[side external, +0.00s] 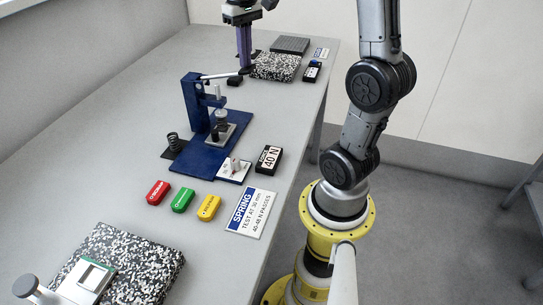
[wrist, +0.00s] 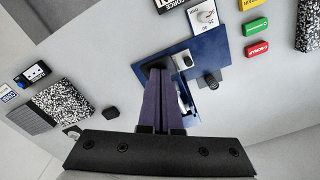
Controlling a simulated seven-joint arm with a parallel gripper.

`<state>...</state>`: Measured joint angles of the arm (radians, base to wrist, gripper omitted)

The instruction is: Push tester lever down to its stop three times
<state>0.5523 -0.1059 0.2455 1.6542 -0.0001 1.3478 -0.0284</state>
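The blue tester (side external: 190,105) stands upright on its blue base near the middle of the table. Its grey lever (side external: 222,75) reaches right from the top of the column, roughly level, to a dark end. My gripper (side external: 246,71) has purple fingers pointing down, with the tips at or just above the lever's outer end; I cannot tell if they touch. In the wrist view the fingers (wrist: 158,70) lie side by side, shut, with nothing seen between them. They hide much of the tester; part of its blue base (wrist: 208,48) shows beyond them.
A dark spring (side external: 173,141) stands on a black pad left of the tester. A dial card (side external: 234,170) and a 40 N block (side external: 268,159) lie in front. Red (side external: 158,192), green (side external: 183,200) and yellow (side external: 208,207) blocks and a spring sign (side external: 251,212) are nearer. A speckled slab (side external: 276,67) lies behind.

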